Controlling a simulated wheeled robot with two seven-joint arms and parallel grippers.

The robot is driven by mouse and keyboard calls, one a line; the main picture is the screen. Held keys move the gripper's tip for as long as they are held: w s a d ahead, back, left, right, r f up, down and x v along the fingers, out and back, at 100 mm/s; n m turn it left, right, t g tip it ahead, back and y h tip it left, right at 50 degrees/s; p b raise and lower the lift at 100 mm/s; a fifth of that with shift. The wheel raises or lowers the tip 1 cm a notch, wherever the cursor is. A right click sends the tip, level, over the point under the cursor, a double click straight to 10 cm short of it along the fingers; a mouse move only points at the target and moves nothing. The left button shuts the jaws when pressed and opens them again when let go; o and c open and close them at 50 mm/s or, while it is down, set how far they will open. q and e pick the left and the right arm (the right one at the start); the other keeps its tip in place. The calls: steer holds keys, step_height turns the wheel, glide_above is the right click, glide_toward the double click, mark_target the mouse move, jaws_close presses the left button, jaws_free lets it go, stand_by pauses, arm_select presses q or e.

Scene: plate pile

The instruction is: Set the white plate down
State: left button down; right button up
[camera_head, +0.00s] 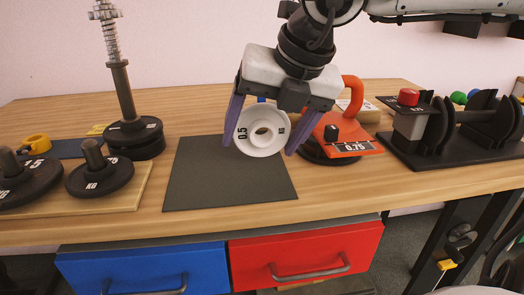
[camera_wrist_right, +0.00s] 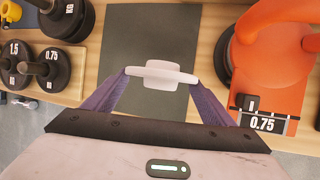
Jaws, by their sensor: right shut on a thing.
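The white plate (camera_head: 262,149) is a small round disc marked 0.5 with a hole in its middle. My right gripper (camera_head: 260,144) is shut on it, with purple fingers at its left and right edges. In the head view the plate's face is turned toward the camera. In the right wrist view the plate (camera_wrist_right: 160,74) shows nearly edge-on between the fingertips. It is over the dark mat (camera_head: 200,180); I cannot tell the gap beneath it. My left gripper is not in view.
An orange press-like thing (camera_head: 352,95) marked 0.75 stands close to the right of the plate. A post with a spring (camera_head: 122,88) and black plates at its base, plus dumbbell-like weights (camera_head: 100,175), stand left. A black rack (camera_head: 455,150) is far right. The mat's left and front are bare.

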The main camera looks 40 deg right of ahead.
step_height(320, 180, down, 2)
steer(key=shift+f, duration=0.15)
steer(key=shift+w, duration=0.1)
steer(key=shift+f+b, duration=0.15)
steer(key=shift+b, duration=0.25)
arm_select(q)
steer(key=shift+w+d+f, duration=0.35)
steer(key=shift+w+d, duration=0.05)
arm_select(e)
steer(key=o, duration=1.5)
steer(key=shift+c, duration=0.2)
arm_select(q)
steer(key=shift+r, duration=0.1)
arm_select(e)
steer(key=shift+r+p, duration=0.2)
steer(key=shift+p, duration=0.15)
arm_select(q)
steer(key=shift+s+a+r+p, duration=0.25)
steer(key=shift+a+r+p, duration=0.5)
steer(key=shift+p, duration=0.45)
arm_select(e)
steer(key=v, duration=1.2)
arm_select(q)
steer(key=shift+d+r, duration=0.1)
